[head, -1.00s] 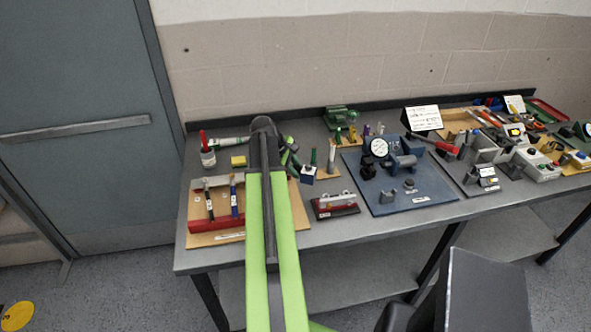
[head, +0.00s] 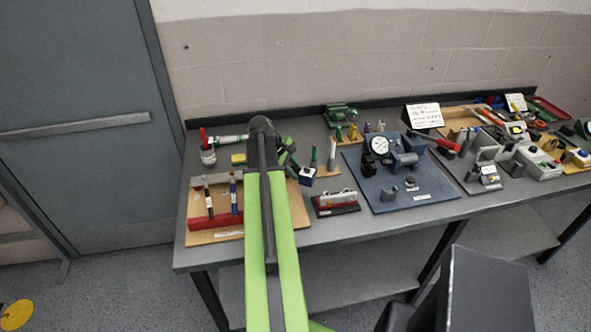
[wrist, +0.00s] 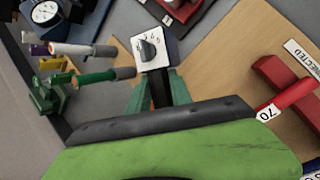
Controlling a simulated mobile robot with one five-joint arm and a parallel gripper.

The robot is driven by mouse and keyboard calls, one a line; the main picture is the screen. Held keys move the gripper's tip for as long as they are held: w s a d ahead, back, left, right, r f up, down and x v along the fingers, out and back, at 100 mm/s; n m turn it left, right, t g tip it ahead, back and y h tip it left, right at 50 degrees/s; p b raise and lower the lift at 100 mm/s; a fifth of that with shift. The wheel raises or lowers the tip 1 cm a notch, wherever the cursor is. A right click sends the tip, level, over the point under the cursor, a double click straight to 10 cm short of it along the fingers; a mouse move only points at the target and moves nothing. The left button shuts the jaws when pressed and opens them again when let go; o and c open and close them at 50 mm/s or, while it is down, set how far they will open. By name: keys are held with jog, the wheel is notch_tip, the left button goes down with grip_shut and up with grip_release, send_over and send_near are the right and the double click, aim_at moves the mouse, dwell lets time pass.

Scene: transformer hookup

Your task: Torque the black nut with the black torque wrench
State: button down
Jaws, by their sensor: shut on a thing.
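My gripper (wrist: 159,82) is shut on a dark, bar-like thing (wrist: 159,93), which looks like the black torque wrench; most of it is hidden. In the head view my gripper (head: 292,166) is over the left half of the bench, partly behind my arm. I cannot pick out the black nut with certainty; small dark parts (head: 411,183) stand on the blue plate (head: 435,187).
A red tool marked 70 (wrist: 290,98) lies near my gripper. Green and grey upright pieces (head: 331,155) stand close by. A red-based fixture (head: 336,203) sits in front.

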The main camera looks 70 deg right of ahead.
jog(key=shift+a+m, duration=0.6)
jog(key=shift+a, duration=0.15)
jog(key=shift+w+a+m+g+y, duration=0.15)
jog(key=shift+a+m+g+y, duration=0.4)
jog(key=shift+a+m, duration=0.5)
jog(key=shift+a, duration=0.25)
jog(key=shift+w+a+m, duration=0.15)
jog(key=shift+a+m, duration=0.1)
jog(key=shift+a, duration=0.15)
jog(key=shift+s+d+n, duration=0.2)
jog(key=shift+d+n, duration=0.5)
jog(key=shift+d, duration=0.2)
